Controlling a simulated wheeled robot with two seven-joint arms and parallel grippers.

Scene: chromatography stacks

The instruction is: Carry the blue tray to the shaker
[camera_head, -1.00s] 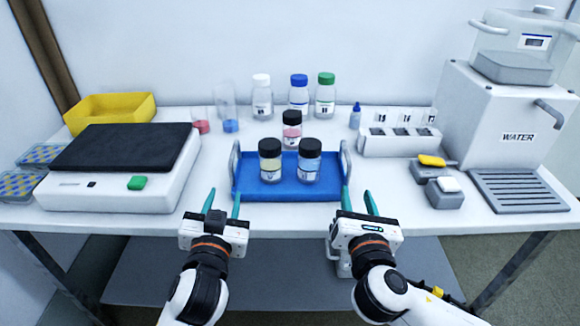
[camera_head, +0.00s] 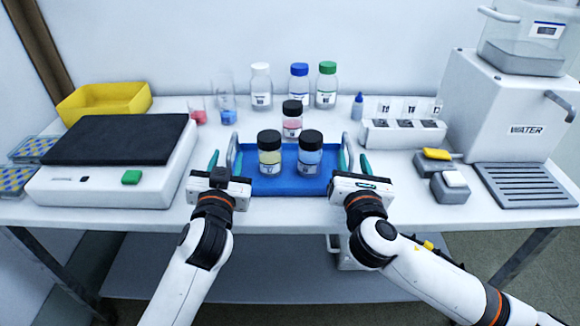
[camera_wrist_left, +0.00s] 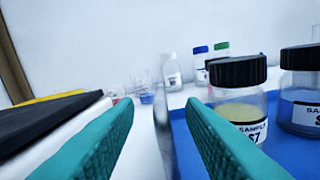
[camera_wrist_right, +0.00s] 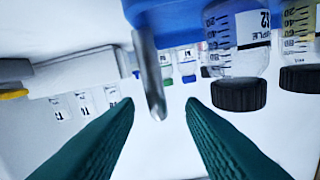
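The blue tray (camera_head: 276,186) lies on the table and holds three black-capped sample bottles (camera_head: 310,154). It has a grey handle at each short side. My left gripper (camera_head: 225,160) is open, its teal fingers spread around or near the left handle; contact is not visible. My right gripper (camera_head: 353,162) is open near the right handle; the right wrist view shows that handle (camera_wrist_right: 151,80) between the fingers, with a gap to each. The likely shaker, a white device with a black top (camera_head: 115,140) and green button, stands left of the tray.
Three capped bottles (camera_head: 298,86) stand behind the tray. A white rack (camera_head: 404,134), small grey blocks (camera_head: 449,187) and the water unit (camera_head: 512,115) are on the right. Bare table lies between device and tray.

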